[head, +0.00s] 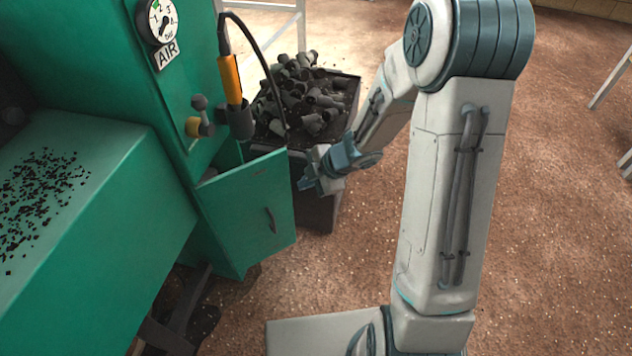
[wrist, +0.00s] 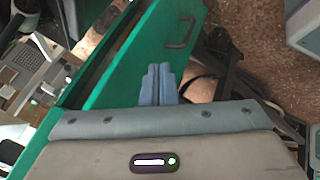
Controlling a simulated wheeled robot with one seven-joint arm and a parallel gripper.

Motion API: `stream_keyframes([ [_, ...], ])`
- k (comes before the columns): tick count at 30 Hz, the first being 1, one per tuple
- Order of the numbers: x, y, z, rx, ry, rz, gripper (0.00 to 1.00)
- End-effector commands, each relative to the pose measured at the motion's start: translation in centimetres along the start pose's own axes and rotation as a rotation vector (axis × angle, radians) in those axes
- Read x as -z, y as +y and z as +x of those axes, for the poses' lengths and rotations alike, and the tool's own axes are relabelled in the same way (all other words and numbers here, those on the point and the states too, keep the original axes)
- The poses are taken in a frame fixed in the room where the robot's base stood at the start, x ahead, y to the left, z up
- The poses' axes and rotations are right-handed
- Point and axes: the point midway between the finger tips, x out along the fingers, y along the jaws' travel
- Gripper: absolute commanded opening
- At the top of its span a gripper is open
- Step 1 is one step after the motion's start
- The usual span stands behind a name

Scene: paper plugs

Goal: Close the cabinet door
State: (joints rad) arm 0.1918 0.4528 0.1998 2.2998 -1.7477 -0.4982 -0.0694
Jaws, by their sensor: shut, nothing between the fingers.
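The green cabinet door (head: 248,212) stands open, swung out from the green machine, with a dark handle (head: 271,220) on its face. My gripper (head: 304,185) is shut and empty, just to the right of the door's free edge in the head view. In the wrist view the shut blue fingers (wrist: 158,82) lie in front of the green door (wrist: 138,65), and the handle (wrist: 181,33) shows beyond them at upper right. I cannot tell whether the fingers touch the door. The cabinet's inside is mostly hidden behind the door.
A dark bin (head: 345,92) heaped with dark plugs stands behind my gripper. An orange tool (head: 231,80) with a black hose hangs on the green machine (head: 70,75) above the door. Speckled brown floor (head: 560,200) is open to the right.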

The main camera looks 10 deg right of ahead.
Motion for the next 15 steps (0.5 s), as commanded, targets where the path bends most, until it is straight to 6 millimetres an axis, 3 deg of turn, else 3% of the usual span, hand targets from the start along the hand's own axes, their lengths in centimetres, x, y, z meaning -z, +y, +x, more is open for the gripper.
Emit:
stream_keyframes([
  [3,-0.1,-0.3,2.5,0.002,0.002,-0.001,0.00],
  [7,0.0,2.0,2.8,-0.001,0.000,-0.003,0.00],
  [15,0.0,3.5,3.5,-0.001,0.000,0.000,0.00],
])
